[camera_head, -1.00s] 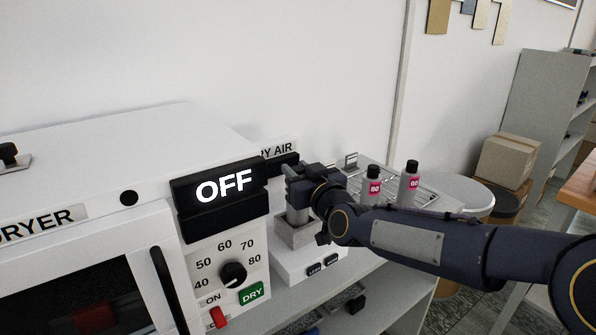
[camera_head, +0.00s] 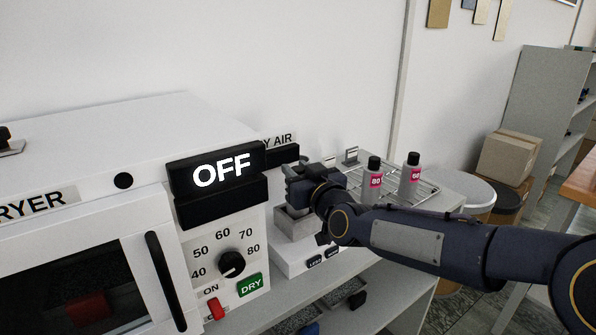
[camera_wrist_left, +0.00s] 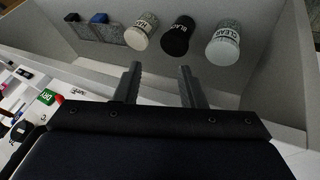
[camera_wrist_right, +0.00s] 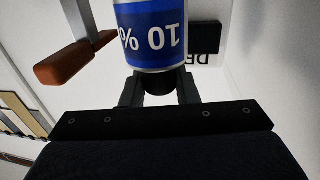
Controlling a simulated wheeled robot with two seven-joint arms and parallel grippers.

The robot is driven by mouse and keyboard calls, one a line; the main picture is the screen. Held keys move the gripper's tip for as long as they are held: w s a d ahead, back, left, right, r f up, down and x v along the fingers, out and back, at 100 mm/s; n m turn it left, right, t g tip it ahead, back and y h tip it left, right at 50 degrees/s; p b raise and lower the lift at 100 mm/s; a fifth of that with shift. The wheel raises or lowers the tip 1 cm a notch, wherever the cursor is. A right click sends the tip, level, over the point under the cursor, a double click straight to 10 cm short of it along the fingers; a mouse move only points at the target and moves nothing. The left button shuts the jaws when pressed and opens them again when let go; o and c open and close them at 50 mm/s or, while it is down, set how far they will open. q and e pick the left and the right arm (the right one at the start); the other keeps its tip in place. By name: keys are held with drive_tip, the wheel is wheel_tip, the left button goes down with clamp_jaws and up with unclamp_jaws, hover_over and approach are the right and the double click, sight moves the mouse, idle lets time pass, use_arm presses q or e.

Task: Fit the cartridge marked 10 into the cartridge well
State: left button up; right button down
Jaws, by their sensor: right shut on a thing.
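My right gripper (camera_head: 300,185) is shut on the black cap of the cartridge marked 10. In the right wrist view the cartridge (camera_wrist_right: 150,38) shows a blue label reading 10 %, upside down. The cartridge well (camera_head: 292,228) is a grey block on a white base, right of the dryer. The gripper is just above the well, with a short grey part of the cartridge showing between them. How far the cartridge is in the well is hidden. My left gripper (camera_wrist_left: 160,85) is open and empty near the lower shelf.
Two grey bottles with pink labels, one marked 80 (camera_head: 376,181) and one marked 60 (camera_head: 411,173), stand on a wire rack right of my gripper. The white dryer (camera_head: 80,140) with its OFF display stands at left. Several labelled jars (camera_wrist_left: 176,38) stand on the lower shelf.

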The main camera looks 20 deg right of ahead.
drive_tip(key=shift+f+b, duration=0.95)
drive_tip(key=shift+f, duration=0.05)
drive_tip(key=c, duration=1)
unclamp_jaws()
drive_tip(key=shift+c, duration=0.2)
drive_tip(key=s+d, duration=0.1)
drive_tip(key=s, duration=0.6)
drive_tip(key=shift+s+d+b, duration=0.25)
drive_tip(key=shift+s+b, duration=0.05)
drive_tip(key=shift+s, duration=0.05)
